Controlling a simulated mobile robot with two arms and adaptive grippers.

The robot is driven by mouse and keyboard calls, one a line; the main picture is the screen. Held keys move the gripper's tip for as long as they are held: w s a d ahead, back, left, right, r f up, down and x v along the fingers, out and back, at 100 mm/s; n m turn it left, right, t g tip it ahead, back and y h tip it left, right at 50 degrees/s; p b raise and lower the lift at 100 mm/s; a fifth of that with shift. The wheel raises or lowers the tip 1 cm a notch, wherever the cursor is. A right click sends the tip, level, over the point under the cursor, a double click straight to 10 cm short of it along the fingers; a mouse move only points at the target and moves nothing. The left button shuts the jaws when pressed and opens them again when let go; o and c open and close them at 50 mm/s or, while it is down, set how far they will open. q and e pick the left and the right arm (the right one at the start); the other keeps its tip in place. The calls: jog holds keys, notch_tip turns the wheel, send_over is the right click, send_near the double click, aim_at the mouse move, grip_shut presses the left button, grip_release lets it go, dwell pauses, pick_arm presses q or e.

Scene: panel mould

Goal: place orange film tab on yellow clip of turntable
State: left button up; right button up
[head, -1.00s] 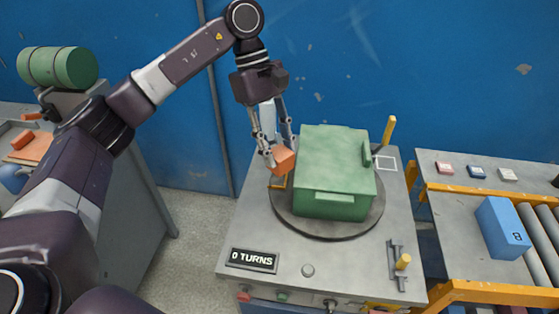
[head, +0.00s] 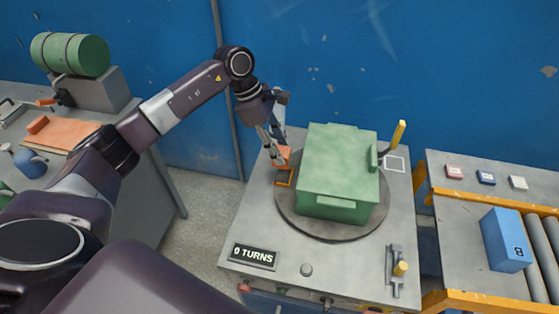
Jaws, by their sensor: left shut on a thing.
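The orange film tab (head: 283,156) is held between the fingertips of my left gripper (head: 275,148), which is shut on it. The gripper comes down from the upper left and partly covers the tab. The yellow clip (head: 283,178) is a small frame at the left edge of the round dark turntable (head: 308,228). The tab is at or just above the top of the clip; I cannot tell whether they touch. A green box-shaped mould (head: 338,170) sits on the turntable, right of the clip. My right gripper is not in view.
The grey table carries a "0 TURNS" sign (head: 253,256), a knob (head: 306,269), a yellow-handled latch (head: 399,268) and an upright yellow post (head: 398,134). A blue box (head: 505,240) stands by rollers at right.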

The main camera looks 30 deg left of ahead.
pick_arm(q)
notch_tip(320, 180, down, 2)
notch_tip(320, 180, down, 4)
jog(key=shift+r+p, duration=0.1)
jog(key=shift+p, duration=0.5)
jog(key=shift+f, duration=0.3)
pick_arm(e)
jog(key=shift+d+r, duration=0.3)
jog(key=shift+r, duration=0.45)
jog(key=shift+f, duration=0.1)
pick_arm(q)
jog(key=shift+f, duration=0.2)
jog(key=o, duration=1.2)
jog(key=shift+c, duration=0.2)
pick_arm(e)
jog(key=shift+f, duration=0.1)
pick_arm(q)
jog(key=shift+r, duration=0.15)
